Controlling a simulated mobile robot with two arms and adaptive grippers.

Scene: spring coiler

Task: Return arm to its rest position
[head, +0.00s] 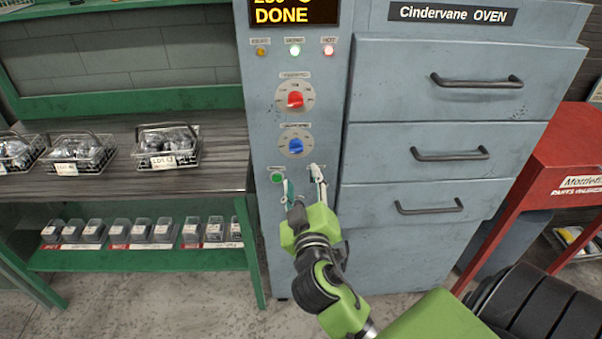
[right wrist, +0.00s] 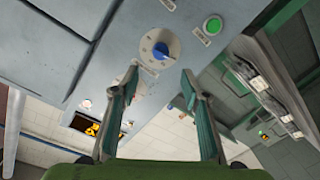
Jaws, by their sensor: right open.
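My right gripper (head: 303,182) is open and empty in front of the control panel of the grey oven (head: 430,125). Its fingers also show spread apart in the right wrist view (right wrist: 158,85). In the head view its fingertips are level with the green button (head: 278,177), just below the blue knob (head: 296,146). I cannot tell whether a fingertip touches the panel. The blue knob (right wrist: 161,51) and the green button (right wrist: 212,26) show clear of the fingers in the wrist view. My left gripper is not in view.
A red knob (head: 295,100) and a display (head: 293,12) reading DONE sit higher on the panel. Drawers with dark handles (head: 449,154) are right of it. A green bench (head: 130,262) with wire baskets (head: 166,147) stands left. A red table (head: 570,145) stands right.

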